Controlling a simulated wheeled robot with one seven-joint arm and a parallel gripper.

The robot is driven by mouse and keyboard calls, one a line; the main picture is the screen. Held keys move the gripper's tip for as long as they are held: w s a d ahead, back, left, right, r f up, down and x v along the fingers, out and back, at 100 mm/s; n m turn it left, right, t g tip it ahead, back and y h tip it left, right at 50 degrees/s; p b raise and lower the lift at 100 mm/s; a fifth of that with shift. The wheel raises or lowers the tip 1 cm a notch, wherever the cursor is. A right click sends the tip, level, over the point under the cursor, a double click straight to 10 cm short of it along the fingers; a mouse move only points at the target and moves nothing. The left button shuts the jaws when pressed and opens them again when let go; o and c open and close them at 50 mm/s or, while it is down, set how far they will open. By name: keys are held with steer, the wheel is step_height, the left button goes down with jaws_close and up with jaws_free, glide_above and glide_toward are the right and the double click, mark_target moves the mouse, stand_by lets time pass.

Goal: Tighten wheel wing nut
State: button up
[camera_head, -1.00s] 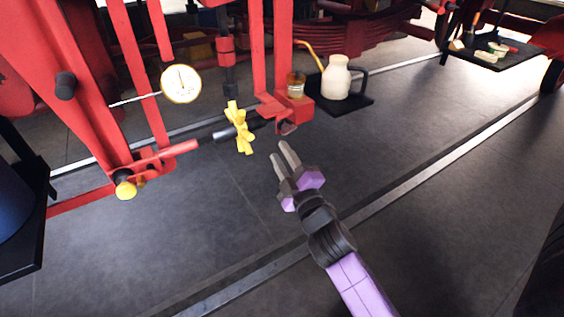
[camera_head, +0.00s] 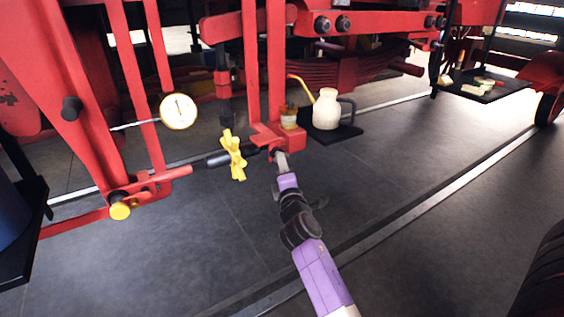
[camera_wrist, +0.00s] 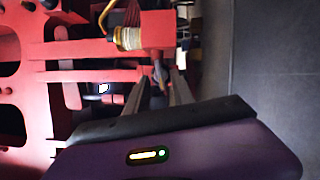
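A yellow lobed wheel (camera_head: 232,155), which looks like the wheel wing nut, sits on a dark rod (camera_head: 212,161) at the red frame in the head view. I cannot make it out in the wrist view. My gripper (camera_head: 281,158) is to the right of the yellow wheel, apart from it, at the lower end of a red bracket (camera_head: 266,137). In the wrist view my gripper (camera_wrist: 160,88) has its two fingers apart. A small grey part (camera_wrist: 158,74) shows between or just beyond the fingertips; I cannot tell whether they touch it.
A glass cup with amber contents (camera_head: 288,117) stands on the bracket above my gripper. A cream oil can (camera_head: 326,109) stands on a dark shelf (camera_head: 338,135) to the right. A dial gauge (camera_head: 178,111) and red bars are left. The floor in front is clear.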

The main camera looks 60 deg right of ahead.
steer(key=shift+x, duration=0.8)
jaws_close()
steer(key=shift+r+m+p, duration=0.15)
steer(key=shift+m+p, duration=0.15)
steer(key=shift+p, duration=0.2)
steer(key=m+y+p, duration=0.2)
steer(key=m+p, duration=0.2)
steer(key=m, duration=0.1)
steer(key=m+y+p, duration=0.3)
steer(key=m+p, duration=0.2)
steer(key=m+y+p, duration=0.3)
steer(key=m+p, duration=0.1)
steer(key=m, duration=0.1)
steer(key=shift+s+d+r+p, duration=0.3)
steer(key=shift+d+p, duration=0.05)
